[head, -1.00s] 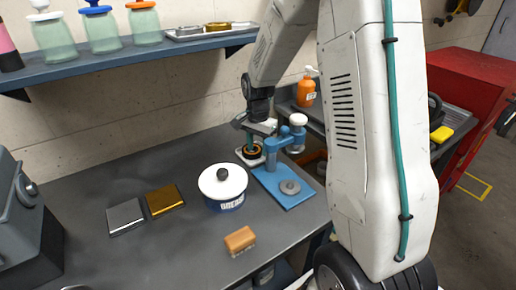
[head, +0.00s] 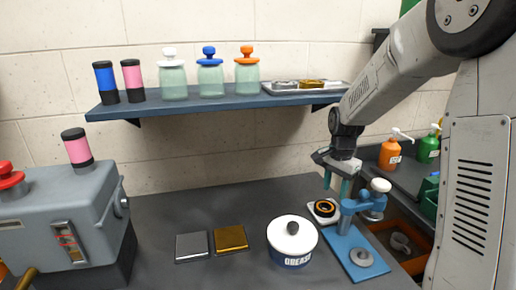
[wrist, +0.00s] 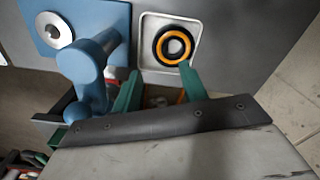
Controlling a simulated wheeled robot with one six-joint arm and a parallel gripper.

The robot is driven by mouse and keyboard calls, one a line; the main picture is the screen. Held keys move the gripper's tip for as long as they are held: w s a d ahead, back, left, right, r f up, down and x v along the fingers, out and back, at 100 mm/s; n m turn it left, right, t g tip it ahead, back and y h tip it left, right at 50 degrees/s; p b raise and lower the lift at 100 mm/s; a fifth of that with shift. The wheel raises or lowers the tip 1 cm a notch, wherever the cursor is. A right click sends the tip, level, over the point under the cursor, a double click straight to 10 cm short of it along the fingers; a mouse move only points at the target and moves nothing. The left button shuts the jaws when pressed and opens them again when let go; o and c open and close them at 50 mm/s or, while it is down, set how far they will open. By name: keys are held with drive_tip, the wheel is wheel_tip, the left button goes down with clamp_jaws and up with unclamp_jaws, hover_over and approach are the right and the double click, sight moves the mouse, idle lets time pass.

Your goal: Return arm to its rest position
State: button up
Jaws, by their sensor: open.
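My gripper (head: 336,184) hangs over the back right of the workbench, its two green fingers pointing down. In the wrist view my gripper (wrist: 158,85) is open, with nothing between the fingers. A black and orange ring-shaped part (head: 324,208) sits in a white square tray (wrist: 190,62) just beyond the fingertips, and the ring also shows in the wrist view (wrist: 174,46). The blue press stand (head: 345,240) stands right beside the gripper. My arm reaches in from the upper right.
A white-lidded pot (head: 291,240), a gold plate (head: 230,239) and a silver plate (head: 192,246) lie on the bench. A grey machine (head: 60,215) stands at left. A shelf (head: 220,102) with jars runs along the wall. Orange (head: 390,154) and green (head: 428,150) bottles stand at right.

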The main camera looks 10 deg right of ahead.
drive_tip(key=s+a+r+n+t, duration=0.2)
drive_tip(key=s+a+r+n, duration=0.3)
drive_tip(key=s+r, duration=0.3)
drive_tip(key=s+a+r+n+t, duration=0.2)
drive_tip(key=s+a+r+n, duration=0.3)
drive_tip(key=s+r, duration=0.25)
drive_tip(key=s+a+f+n+g, duration=0.1)
drive_tip(key=s, duration=0.5)
drive_tip(key=s+a+f+n+g, duration=0.1)
drive_tip(key=s+n, duration=0.1)
drive_tip(key=s, duration=0.5)
drive_tip(key=shift+a+f+n, duration=0.25)
drive_tip(key=shift+n, duration=0.05)
